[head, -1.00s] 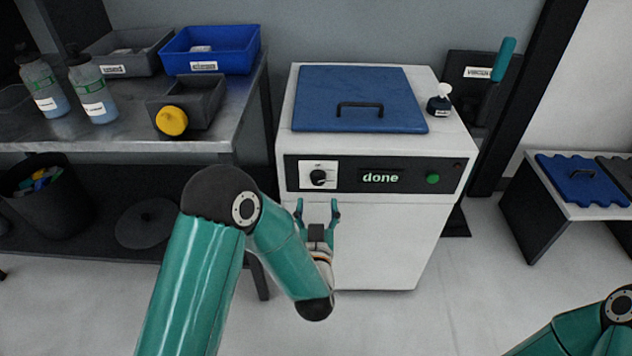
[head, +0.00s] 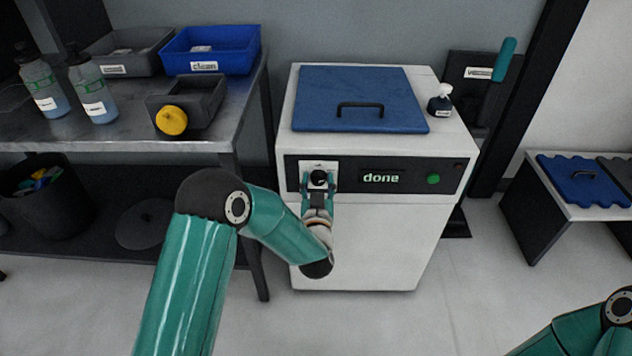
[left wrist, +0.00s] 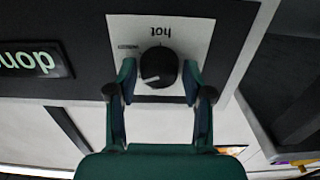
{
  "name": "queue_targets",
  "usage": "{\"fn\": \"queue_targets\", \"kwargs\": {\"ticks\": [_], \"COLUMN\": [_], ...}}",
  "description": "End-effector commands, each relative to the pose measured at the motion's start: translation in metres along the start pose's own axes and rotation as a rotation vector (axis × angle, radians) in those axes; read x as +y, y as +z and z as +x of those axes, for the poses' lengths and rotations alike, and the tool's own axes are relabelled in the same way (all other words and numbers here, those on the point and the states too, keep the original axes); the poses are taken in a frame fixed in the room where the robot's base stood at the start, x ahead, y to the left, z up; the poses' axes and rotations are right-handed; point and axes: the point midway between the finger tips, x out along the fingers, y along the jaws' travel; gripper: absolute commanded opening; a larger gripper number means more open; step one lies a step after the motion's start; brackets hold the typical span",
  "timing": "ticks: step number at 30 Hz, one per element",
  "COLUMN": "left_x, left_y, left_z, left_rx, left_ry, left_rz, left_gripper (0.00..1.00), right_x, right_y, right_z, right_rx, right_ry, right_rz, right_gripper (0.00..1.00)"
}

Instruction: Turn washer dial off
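The washer (head: 365,235) is a white box with a blue lid and a black front panel whose display (head: 381,177) reads "done". Its black dial (head: 318,179) sits on a white plate at the panel's left. In the left wrist view the dial (left wrist: 158,67) shows a white pointer mark, with "hot" printed upside down on the plate. My left gripper (head: 318,186) is at the dial; in the left wrist view its open fingers (left wrist: 160,82) stand either side of the dial, with small gaps seeming to remain. My right gripper is out of view.
A green button (head: 433,179) is at the panel's right. A metal table (head: 130,130) with bins and bottles stands left. A low bench (head: 560,215) is at right.

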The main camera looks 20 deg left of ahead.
Motion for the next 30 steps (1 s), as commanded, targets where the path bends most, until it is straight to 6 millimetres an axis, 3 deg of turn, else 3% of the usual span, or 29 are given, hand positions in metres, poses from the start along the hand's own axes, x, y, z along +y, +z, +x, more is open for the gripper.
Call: {"fn": "queue_targets", "kwargs": {"ticks": [1,6,7,20,30], "left_x": [0.000,0.000,-0.011,0.000,-0.002], "left_y": [0.000,0.000,0.000,0.004,0.006], "left_z": [0.000,0.000,0.003,0.001,0.001], "left_rx": [0.000,0.000,-0.001,0.001,0.004], "left_ry": [0.000,0.000,-0.005,-0.003,-0.003], "left_rz": [0.000,0.000,0.000,-0.085,-0.341], "left_gripper": [0.37,0.09,0.07,0.07,0.07], "right_x": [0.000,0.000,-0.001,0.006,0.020], "right_y": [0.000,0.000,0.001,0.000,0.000], "right_z": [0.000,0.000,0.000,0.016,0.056], "right_rx": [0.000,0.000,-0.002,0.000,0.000], "right_ry": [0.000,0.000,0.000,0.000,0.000], "right_rz": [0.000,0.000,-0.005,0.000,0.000], "right_gripper": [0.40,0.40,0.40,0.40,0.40]}}
